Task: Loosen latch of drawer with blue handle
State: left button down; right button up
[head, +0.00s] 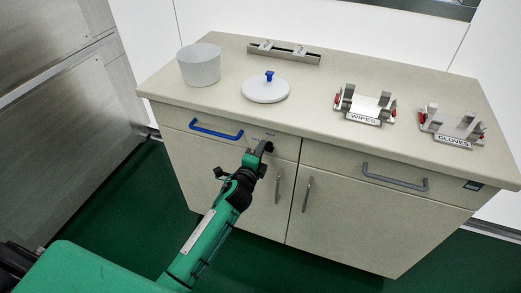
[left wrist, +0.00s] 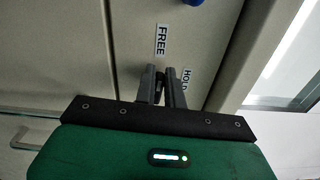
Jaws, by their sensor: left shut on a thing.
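The drawer with the blue handle (head: 216,129) is the left one of the cabinet, and it is closed. A bit of the blue handle shows at the top edge of the left wrist view (left wrist: 193,2). My left gripper (head: 264,148) is at the right part of this drawer front, its fingers close together on the small dark latch. In the left wrist view the fingers (left wrist: 164,86) stand just below the FREE label (left wrist: 162,40), with the HOLD label (left wrist: 185,76) to their right. The latch is mostly hidden between the fingers. My right gripper is not in view.
A second drawer with a grey handle (head: 394,177) is to the right. Cabinet doors with metal handles (head: 307,194) are below. The countertop (head: 318,100) holds a white tub (head: 199,66), a white lid (head: 265,90) and holders labelled WIPES (head: 364,106) and GLOVES (head: 453,128).

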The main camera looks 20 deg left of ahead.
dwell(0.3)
pick_arm(q)
jog(key=c, duration=1.5)
grip_release()
jog(key=shift+s, duration=0.15)
